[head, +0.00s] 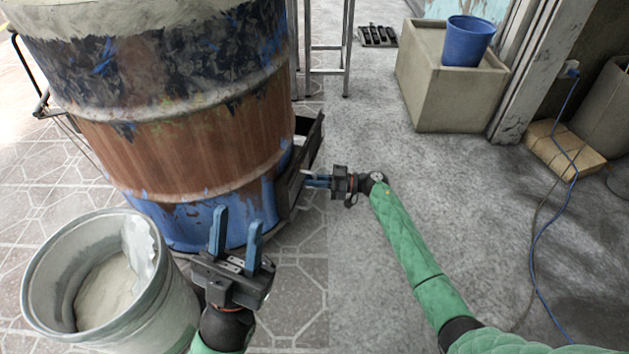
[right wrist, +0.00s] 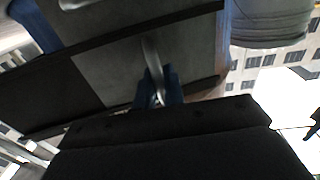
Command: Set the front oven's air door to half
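The rusty barrel oven (head: 190,150) with blue paint stands at the left in the head view. Its air door, a dark metal housing with a plate (head: 290,180), sits low on its right side. In the right wrist view the door's grey plate (right wrist: 170,50) fills the top, with a thin metal handle (right wrist: 150,52) on it. My right gripper (head: 312,181) is at this handle, and its blue fingers (right wrist: 160,90) are close together with the handle's end between them. How far the door stands open is hard to tell. My left gripper (head: 236,232) is open and empty before the barrel.
A metal bucket (head: 40,270) with pale contents stands at the front left. A concrete block (head: 440,95) with a blue bucket (head: 468,42) on it stands at the back right. A metal stand's legs (head: 347,50) are behind the barrel.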

